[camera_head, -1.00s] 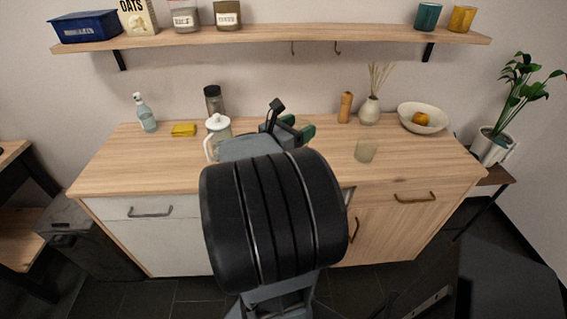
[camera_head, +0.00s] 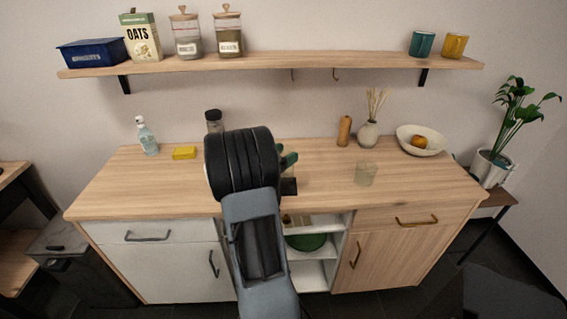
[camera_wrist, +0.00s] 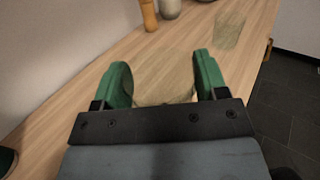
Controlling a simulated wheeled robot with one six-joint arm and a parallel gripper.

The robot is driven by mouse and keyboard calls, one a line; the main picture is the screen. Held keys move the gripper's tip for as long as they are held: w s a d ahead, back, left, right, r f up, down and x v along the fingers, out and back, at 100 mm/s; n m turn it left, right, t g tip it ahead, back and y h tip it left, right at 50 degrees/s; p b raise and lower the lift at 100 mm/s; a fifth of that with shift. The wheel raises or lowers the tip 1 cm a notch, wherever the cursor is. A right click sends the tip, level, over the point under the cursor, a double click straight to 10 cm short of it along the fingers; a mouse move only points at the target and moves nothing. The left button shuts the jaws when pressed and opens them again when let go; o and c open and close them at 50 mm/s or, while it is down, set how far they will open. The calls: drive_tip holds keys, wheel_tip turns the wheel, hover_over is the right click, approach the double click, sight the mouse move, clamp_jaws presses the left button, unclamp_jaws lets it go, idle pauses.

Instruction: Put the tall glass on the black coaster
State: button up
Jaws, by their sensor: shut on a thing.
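My gripper (camera_wrist: 163,82) has green fingers on either side of a clear glass (camera_wrist: 165,72), shut on it above the wooden counter. I take this to be the tall glass; its full height does not show. In the head view my arm hides most of my gripper, and one green finger (camera_head: 288,160) shows beside the wrist. A second clear glass (camera_head: 365,174) stands upright on the counter to the right; it also shows in the wrist view (camera_wrist: 228,31). I cannot make out the black coaster in either view.
A wooden bottle (camera_head: 345,131), a reed vase (camera_head: 368,134) and a fruit bowl (camera_head: 436,148) stand at the back right. A spray bottle (camera_head: 147,137), yellow sponge (camera_head: 184,153) and dark-lidded jar (camera_head: 214,121) are at the left. The counter's front left (camera_head: 140,190) is clear.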

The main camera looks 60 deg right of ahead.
drive_tip(key=shift+w+d+f, duration=0.15)
drive_tip(key=shift+w+f, duration=0.05)
drive_tip(key=shift+f, duration=1.6)
drive_tip(key=shift+f, duration=0.15)
drive_tip(key=shift+f+b, duration=0.15)
drive_tip(key=shift+b, duration=0.2)
drive_tip(key=o, duration=1.3)
